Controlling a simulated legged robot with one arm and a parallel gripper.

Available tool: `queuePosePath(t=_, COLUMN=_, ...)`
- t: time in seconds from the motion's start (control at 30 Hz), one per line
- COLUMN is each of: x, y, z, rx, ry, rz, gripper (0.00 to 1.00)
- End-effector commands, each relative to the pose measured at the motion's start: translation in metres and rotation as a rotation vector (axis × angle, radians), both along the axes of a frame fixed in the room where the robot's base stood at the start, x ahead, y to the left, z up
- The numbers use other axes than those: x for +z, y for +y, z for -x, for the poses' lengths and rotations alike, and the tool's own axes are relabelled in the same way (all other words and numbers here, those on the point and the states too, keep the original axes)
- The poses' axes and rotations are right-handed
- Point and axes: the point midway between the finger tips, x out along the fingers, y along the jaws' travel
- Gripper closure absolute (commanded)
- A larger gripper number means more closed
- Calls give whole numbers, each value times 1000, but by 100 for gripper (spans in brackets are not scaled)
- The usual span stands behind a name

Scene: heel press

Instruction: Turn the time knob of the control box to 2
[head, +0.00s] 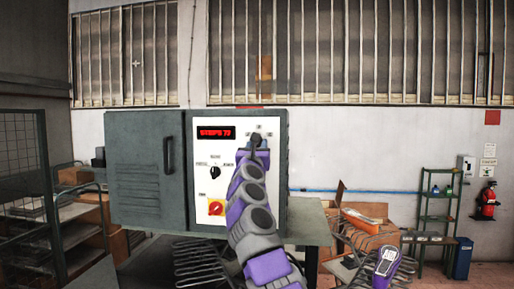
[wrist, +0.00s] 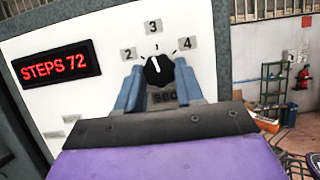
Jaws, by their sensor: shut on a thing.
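The control box (head: 200,215) has a white front panel with a red display (head: 215,132). In the wrist view the display (wrist: 56,65) reads STEPS 72. The black time knob (wrist: 158,70) sits below the labels 2 (wrist: 128,54), 3 (wrist: 153,27) and 4 (wrist: 187,44), above a partly covered SEC label. Its white pointer line points up, slightly left, close to 3. My gripper (wrist: 158,77) is shut on the knob, one blue-grey finger on each side. In the head view my gripper (head: 257,142) is at the panel's upper right and hides the knob.
A second black knob (head: 215,172) and a red and yellow switch (head: 216,207) are lower on the panel. A grey cabinet door (head: 145,165) is at its left. A green shelf (head: 438,200) and fire extinguisher (head: 487,200) stand far right.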

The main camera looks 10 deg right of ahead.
Motion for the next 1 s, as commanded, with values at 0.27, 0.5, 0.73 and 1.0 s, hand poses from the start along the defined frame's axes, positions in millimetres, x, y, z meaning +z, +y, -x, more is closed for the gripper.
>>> queuePosePath(t=0.27, x=1, y=1, z=1, rx=0, ry=4, rz=21, gripper=93)
queuePosePath(t=0.5, x=1, y=1, z=1, rx=2, ry=26, rz=80, gripper=94)
queuePosePath(t=0.73, x=1, y=2, z=1, rx=6, ry=54, rz=166, gripper=93)
queuePosePath(t=1.0, x=2, y=-1, z=1, rx=4, ry=91, rz=281, gripper=93)
